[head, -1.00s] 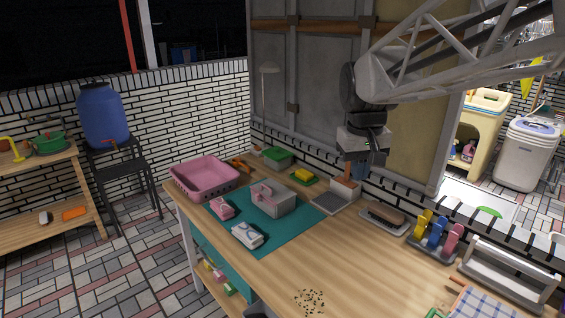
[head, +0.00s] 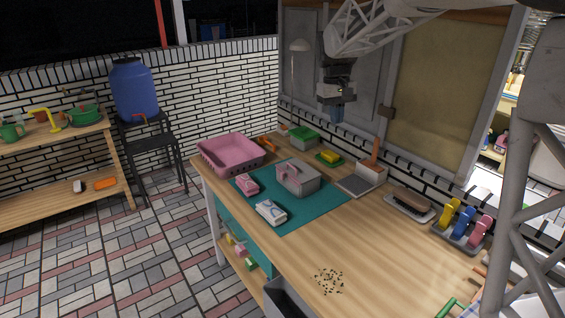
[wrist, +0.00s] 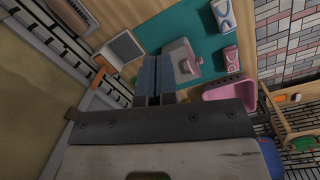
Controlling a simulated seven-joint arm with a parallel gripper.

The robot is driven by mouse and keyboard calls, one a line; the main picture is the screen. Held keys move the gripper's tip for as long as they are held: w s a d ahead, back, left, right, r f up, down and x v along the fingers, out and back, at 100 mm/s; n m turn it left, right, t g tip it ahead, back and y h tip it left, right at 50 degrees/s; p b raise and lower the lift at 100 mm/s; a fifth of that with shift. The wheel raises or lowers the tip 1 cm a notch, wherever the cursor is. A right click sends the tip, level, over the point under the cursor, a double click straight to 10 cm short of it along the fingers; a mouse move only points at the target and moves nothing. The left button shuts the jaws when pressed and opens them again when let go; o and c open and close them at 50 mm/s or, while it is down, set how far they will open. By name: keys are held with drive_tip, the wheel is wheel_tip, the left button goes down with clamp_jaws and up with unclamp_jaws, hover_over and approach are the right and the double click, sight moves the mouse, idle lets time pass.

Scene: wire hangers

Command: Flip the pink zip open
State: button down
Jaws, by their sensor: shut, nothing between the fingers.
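A grey box (head: 297,180) with a pink strip, likely the pink zip (head: 288,171), on its top and left side sits on the teal mat (head: 313,208). The pink strip lies flat against the box as far as I can see. In the wrist view the grey box (wrist: 179,56) is partly hidden behind my fingers. My gripper (head: 337,120) hangs above and behind the box, well clear of it and touching nothing. Its two blue fingers (wrist: 157,60) are shut and empty.
A small pink item (head: 247,184) and a white-and-blue item (head: 271,211) lie on the mat. A pink basket (head: 231,153) stands at the left. A green box (head: 303,137), a yellow sponge (head: 330,157) and a brush (head: 411,199) line the back.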

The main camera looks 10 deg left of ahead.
drive_tip(key=n+g+h, duration=0.1)
drive_tip(key=n, duration=0.1)
hover_over(284, 176)
drive_tip(key=s+d, duration=0.1)
drive_tip(key=d, duration=0.4)
drive_tip(key=w+a+x, duration=0.1)
drive_tip(key=x, duration=0.7)
drive_tip(key=w+a+f+n, duration=0.1)
drive_tip(key=w+a+f, duration=0.3)
drive_tip(key=a+f, duration=0.2)
drive_tip(key=w+a+f+n+g+h, duration=0.1)
drive_tip(key=w+a+f, duration=0.4)
drive_tip(key=a+f, duration=0.2)
drive_tip(key=shift+a, duration=0.45)
drive_tip(key=shift+s+f, duration=0.1)
drive_tip(key=s+d+f, duration=0.5)
drive_tip(key=f, duration=0.4)
drive_tip(key=shift+s+d, duration=0.2)
drive_tip(key=shift+d, duration=0.05)
drive_tip(key=shift+s+d, duration=0.1)
